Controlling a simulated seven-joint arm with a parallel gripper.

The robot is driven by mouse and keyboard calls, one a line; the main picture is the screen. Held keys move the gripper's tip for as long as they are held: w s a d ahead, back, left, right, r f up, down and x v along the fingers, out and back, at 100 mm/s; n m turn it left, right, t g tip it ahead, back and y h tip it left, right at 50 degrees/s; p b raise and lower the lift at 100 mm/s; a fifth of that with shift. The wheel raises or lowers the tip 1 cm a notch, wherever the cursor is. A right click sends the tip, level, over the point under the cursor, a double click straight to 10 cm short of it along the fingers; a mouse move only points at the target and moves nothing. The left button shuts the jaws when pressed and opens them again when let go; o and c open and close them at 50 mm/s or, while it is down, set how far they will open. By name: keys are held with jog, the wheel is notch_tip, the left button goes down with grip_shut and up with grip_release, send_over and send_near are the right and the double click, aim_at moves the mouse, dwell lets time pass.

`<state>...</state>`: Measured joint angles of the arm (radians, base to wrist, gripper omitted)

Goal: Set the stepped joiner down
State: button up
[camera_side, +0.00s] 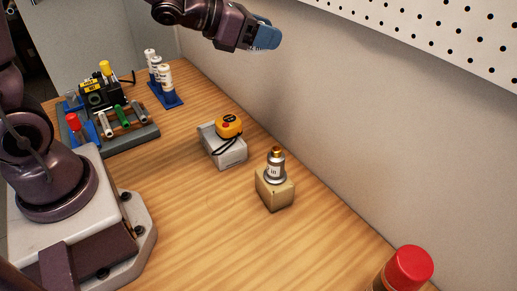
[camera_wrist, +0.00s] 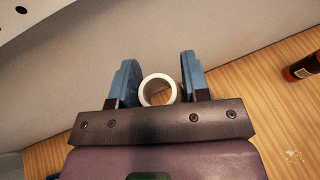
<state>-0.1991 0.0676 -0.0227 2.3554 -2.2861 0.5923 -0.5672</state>
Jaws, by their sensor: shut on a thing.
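My gripper (camera_side: 265,36) is raised high above the bench near the wall, with blue fingers. In the wrist view my gripper (camera_wrist: 158,82) is shut on the stepped joiner (camera_wrist: 145,92), seen end-on as a pale ring with an open bore. Its steps do not show from this end. In the side view the fingers hide the joiner.
A tan block (camera_side: 275,193) bears a grey fitting with a brass top (camera_side: 275,168). Behind it, a tape measure (camera_side: 229,125) sits on a grey box (camera_side: 222,152). A tool tray (camera_side: 140,138), white bottles (camera_side: 165,78) and a red-capped container (camera_side: 408,268) stand around. The front-middle wood is clear.

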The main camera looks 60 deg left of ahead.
dwell(0.3)
jog(key=shift+m+h, duration=0.6)
jog(key=w+a+f, duration=0.1)
jog(key=a+f, duration=0.1)
jog(key=w+a+f, duration=0.1)
jog(key=a+f, duration=0.1)
jog(key=f, duration=0.1)
jog(key=w+a+f, duration=0.1)
jog(key=a+f, duration=0.2)
jog(key=shift+w+f, duration=0.25)
jog(key=shift+w, duration=0.15)
jog(key=m+g+h, duration=0.6)
jog(key=m, duration=0.1)
send_over(186, 123)
notch_tip(186, 123, down, 15)
jog(key=shift+w+f, duration=0.1)
jog(key=shift+f, duration=2.95)
jog(key=shift+f, duration=0.55)
jog(key=o, duration=1)
jog(key=shift+t, duration=0.3)
